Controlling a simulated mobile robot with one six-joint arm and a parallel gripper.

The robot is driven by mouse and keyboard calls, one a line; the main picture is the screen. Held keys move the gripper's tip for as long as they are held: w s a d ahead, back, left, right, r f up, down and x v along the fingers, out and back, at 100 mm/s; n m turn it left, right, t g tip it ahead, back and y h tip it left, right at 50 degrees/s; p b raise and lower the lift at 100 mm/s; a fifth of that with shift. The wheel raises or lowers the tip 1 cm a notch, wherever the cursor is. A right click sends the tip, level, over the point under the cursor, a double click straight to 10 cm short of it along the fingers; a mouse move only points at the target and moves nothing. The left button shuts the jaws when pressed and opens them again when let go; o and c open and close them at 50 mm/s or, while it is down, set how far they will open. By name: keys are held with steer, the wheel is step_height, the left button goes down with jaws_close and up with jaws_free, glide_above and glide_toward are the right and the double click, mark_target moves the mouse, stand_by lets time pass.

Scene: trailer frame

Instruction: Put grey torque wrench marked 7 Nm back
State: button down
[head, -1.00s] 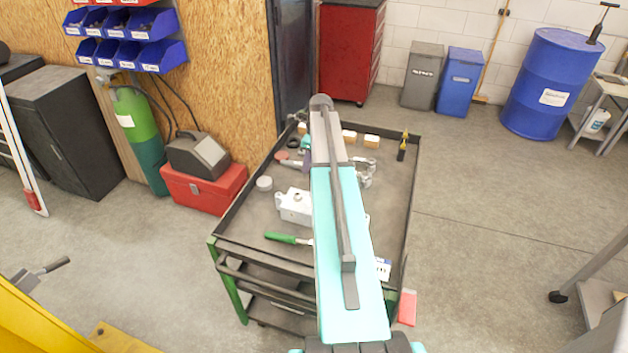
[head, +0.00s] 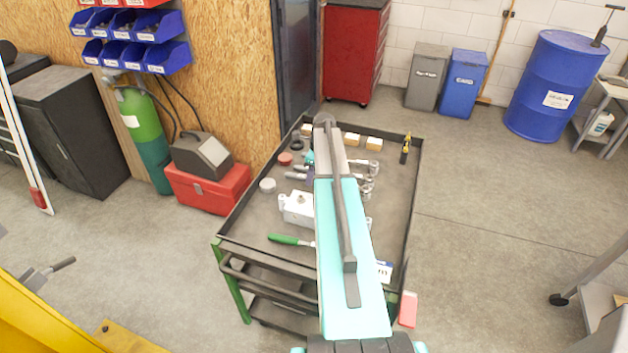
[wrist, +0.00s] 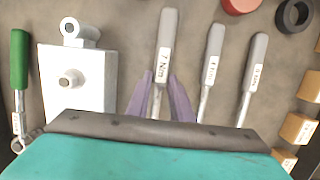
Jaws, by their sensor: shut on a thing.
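My gripper (wrist: 160,79) has purple fingers shut on the grey handle of the torque wrench marked 7 Nm (wrist: 166,38) in the wrist view. The label faces the camera and the handle points away from my wrist. The wrench's far end is hidden by my wrist. Two similar grey wrenches stand to its right, a middle one (wrist: 215,45) and a right one (wrist: 256,62), with labels too small to read surely. In the head view my arm covers most of the gripper; grey handles (head: 296,175) show at its left. I cannot tell whether the held wrench touches the tray.
The black-rimmed cart tray (head: 395,215) also holds a light metal housing (wrist: 78,80), a green-handled tool (wrist: 19,62), a red round part (wrist: 240,4), a black ring (wrist: 294,16) and wooden blocks (wrist: 298,128).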

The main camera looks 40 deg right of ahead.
steer(key=shift+f+p, duration=0.45)
steer(key=shift+f, duration=1)
steer(key=c, duration=1.6)
jaws_free()
steer(key=shift+o, duration=0.2)
steer(key=shift+s+d+r+b, duration=0.15)
steer(key=shift+s+r+b, duration=0.4)
steer(key=shift+r, duration=1.4)
steer(key=shift+s+d+r+b, duration=0.15)
steer(key=shift+r+b, duration=0.8)
steer(key=shift+r, duration=1.05)
steer(key=shift+s+d+r+b, duration=0.25)
steer(key=shift+r+b, duration=0.5)
steer(key=shift+r, duration=1.2)
steer(key=shift+s, duration=0.15)
